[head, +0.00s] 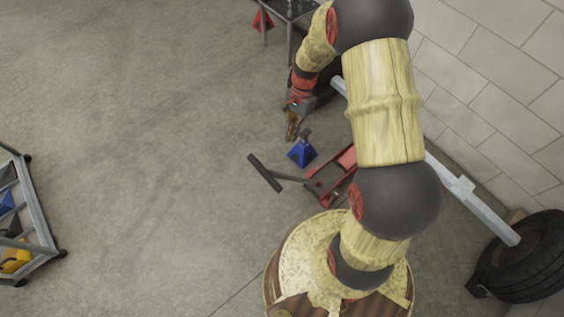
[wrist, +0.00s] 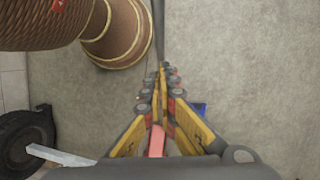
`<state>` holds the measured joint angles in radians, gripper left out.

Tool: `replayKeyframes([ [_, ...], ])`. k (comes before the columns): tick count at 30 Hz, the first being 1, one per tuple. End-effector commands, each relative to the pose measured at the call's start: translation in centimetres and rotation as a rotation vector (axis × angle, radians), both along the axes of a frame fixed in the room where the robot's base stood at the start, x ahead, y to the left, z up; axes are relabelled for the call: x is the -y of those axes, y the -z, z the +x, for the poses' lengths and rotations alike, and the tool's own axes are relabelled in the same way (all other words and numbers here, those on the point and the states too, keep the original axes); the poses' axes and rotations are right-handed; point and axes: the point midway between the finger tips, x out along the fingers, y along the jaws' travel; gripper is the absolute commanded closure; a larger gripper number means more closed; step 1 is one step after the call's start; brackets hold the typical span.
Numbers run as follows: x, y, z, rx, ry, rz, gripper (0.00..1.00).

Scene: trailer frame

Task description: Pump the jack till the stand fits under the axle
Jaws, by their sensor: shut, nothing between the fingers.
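The red floor jack (head: 318,193) lies on the concrete, partly hidden behind my arm. Its dark handle with a crossbar (head: 265,173) sticks out to the left. A blue jack stand (head: 302,152) stands upright beside the jack. The pale grey axle beam (head: 470,195) runs diagonally along the wall side, partly covered by my arm. My gripper (head: 291,136) is shut and empty, pointing down just above the blue stand in the picture. In the wrist view my fingers (wrist: 165,75) are together, with a red jack part (wrist: 156,141) and a bit of the blue stand (wrist: 200,107) behind them.
A black tyre (head: 525,258) lies at the right by the block wall (head: 490,60). A red stand (head: 262,20) is beside a metal table (head: 290,10) at the top. A grey rack (head: 40,210) holds items at the left edge. The floor between is clear.

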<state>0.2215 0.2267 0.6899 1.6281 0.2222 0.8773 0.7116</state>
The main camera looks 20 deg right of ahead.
Motion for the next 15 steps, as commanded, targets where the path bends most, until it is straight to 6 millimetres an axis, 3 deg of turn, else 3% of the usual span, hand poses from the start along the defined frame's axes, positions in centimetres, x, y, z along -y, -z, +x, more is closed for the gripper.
replayKeyframes([
  [8, -0.1, 0.4, -0.1, 0.000, -0.002, 0.000, 1.00],
  [15, -0.9, 3.8, -1.0, -0.004, -0.003, 0.002, 1.00],
])
